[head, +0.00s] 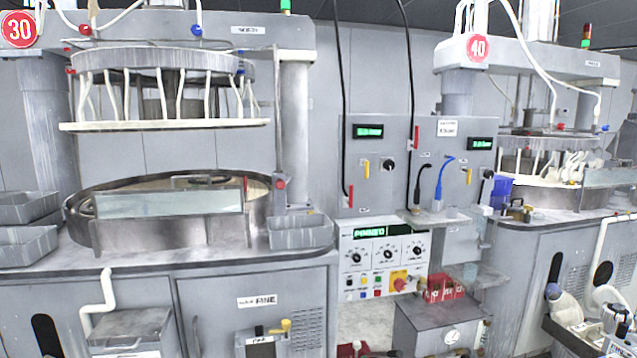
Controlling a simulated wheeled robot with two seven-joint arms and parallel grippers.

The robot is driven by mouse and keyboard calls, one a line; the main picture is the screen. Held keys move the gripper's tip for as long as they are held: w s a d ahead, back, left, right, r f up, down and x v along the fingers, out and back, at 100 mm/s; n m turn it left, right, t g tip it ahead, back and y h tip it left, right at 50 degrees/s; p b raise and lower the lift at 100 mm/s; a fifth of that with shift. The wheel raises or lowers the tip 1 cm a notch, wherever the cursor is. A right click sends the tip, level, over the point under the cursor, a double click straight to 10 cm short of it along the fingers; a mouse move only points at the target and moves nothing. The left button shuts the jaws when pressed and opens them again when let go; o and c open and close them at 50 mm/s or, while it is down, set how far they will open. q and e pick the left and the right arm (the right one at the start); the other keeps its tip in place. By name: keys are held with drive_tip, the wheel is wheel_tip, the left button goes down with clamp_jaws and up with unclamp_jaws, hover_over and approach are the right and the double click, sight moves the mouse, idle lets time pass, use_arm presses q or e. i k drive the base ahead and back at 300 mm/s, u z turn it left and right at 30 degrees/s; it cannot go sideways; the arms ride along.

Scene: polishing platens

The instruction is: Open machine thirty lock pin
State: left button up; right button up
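Machine thirty (230,38) fills the left side, marked by a round red "30" sign (18,29). Its upper platen (163,124) hangs raised above the round lower basin (262,205). On its front cabinet is a label (257,301) that seems to end in "PINE". Below the label is a small grey box (262,344) with a yellow handle (281,327) on top. This looks like the lock pin unit; its exact position is hard to tell. The green display (377,232) on the control panel seems to read "PINNED". Neither of my grippers can be made out.
Machine forty (530,58) stands at the right. Between the machines are a control panel (385,285) with knobs and buttons, hanging cables, and a grey cabinet (430,325) bearing a red rack (441,290). Unclear pale rounded parts (566,306) show at the lower right.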

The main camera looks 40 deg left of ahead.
sight(280, 184)
drive_tip(key=u, duration=0.15)
drive_tip(key=i, duration=1.5)
drive_tip(key=u, duration=0.75)
drive_tip(key=i, duration=0.55)
drive_tip(key=u, duration=0.2)
